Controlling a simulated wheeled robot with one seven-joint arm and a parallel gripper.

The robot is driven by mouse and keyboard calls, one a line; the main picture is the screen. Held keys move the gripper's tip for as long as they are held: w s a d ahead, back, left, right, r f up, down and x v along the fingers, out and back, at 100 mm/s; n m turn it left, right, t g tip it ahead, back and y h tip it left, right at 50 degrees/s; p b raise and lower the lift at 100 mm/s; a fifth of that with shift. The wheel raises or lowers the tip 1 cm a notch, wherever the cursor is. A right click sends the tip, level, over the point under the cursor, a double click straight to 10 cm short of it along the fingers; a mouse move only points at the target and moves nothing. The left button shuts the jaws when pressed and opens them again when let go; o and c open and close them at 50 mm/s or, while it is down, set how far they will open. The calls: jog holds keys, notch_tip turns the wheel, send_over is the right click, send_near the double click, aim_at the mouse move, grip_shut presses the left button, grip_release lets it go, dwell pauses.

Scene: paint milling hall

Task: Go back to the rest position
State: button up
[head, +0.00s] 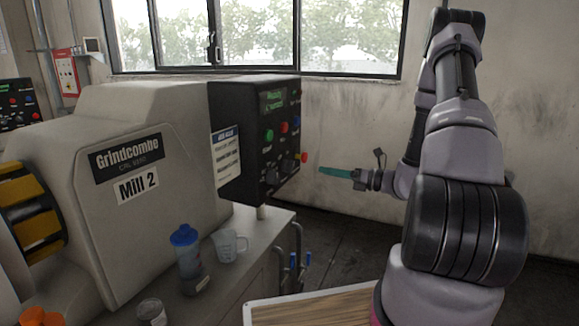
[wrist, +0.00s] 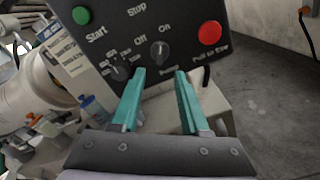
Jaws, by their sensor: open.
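My gripper (head: 335,172) has teal fingers and stands in the air to the right of the mill's black control box (head: 235,140) in the head view. In the wrist view my gripper (wrist: 160,98) is open, with nothing between its two fingers. The control panel (wrist: 182,35) lies ahead of the fingers, with a green Start button (wrist: 81,15), a Pump switch (wrist: 160,51) and a red button (wrist: 210,33). I cannot tell from the wrist view how far the fingertips are from the panel; in the head view there is a gap.
Mill 2 (head: 120,180) fills the left side. A blue-lidded bottle (head: 187,255) and a clear measuring jug (head: 228,245) stand on the bench beside it. Blue-handled valves (head: 307,259) stick out at the bench's right end. A wooden-topped surface (head: 315,308) is at the front. The wall and window are behind.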

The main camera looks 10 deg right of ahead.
jog(key=s+a+r+n+g+h, duration=0.4)
jog(key=s+a+r+n+g, duration=0.55)
jog(key=s+r+n, duration=0.55)
jog(key=s+d+r+n+t+h, duration=0.5)
jog(key=s+r+n+h, duration=0.3)
jog(key=r+n, duration=0.3)
jog(key=shift+s+d+n+t+h, duration=0.3)
jog(key=shift+d+n+t, duration=0.1)
jog(key=shift+n+t, duration=0.25)
jog(key=shift+r, duration=0.1)
